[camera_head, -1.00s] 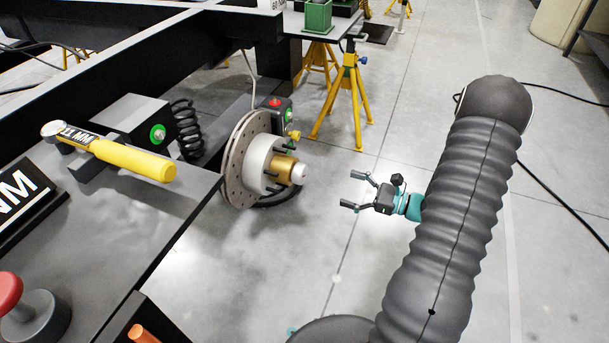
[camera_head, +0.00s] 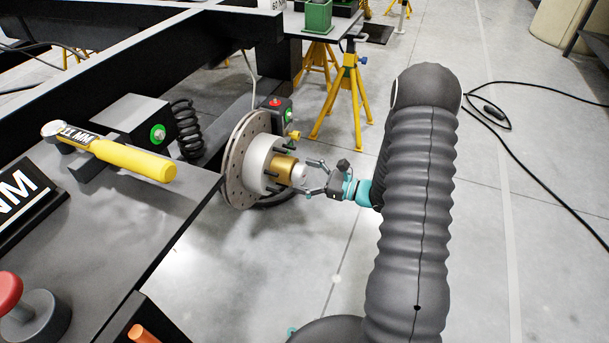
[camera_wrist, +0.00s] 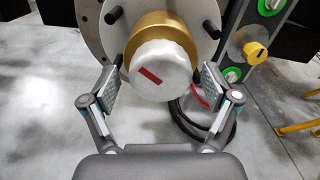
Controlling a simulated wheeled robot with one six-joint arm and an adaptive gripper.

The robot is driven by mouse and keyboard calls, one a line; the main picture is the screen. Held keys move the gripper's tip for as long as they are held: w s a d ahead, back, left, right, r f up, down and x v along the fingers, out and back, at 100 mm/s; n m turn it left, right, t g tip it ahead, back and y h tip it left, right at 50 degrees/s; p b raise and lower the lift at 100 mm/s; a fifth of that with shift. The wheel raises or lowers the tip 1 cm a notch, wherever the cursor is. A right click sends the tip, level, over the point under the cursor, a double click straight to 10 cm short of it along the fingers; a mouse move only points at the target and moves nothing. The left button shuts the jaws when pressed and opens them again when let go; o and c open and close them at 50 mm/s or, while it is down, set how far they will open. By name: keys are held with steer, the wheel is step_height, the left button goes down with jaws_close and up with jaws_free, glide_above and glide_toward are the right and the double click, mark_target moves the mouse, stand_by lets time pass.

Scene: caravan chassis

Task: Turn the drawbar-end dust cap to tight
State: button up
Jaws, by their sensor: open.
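The dust cap (camera_head: 300,175) is a silver-white cap on the brass-coloured collar of a wheel hub with a brake disc (camera_head: 236,168). In the wrist view the cap (camera_wrist: 165,82) faces me, with a red mark slanting down to the right on its face. My gripper (camera_head: 308,177) is at the hub's outer end. In the wrist view its open fingers (camera_wrist: 162,88) stand left and right of the cap, with a gap visible on each side. I cannot tell from these views whether a fingertip touches the collar.
Black studs (camera_wrist: 113,15) stick out around the collar. A box with green-ringed buttons and a yellow knob (camera_wrist: 254,50) is close on the right in the wrist view. A workbench with a yellow-handled torque wrench (camera_head: 130,158) is at left. Yellow stands (camera_head: 345,100) are behind.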

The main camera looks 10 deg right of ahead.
steer(key=c, duration=1.2)
steer(key=shift+o, duration=0.2)
steer(key=shift+m+p, duration=0.3)
steer(key=shift+p, duration=0.05)
steer(key=m+p, duration=0.2)
steer(key=m, duration=0.2)
steer(key=shift+r+p, duration=0.2)
steer(key=shift+p, duration=0.2)
steer(key=m+p, duration=0.2)
steer(key=m, duration=0.1)
steer(key=shift+w+f+m+p, duration=0.15)
steer(key=shift+m+p, duration=0.75)
steer(key=shift+m, duration=0.7)
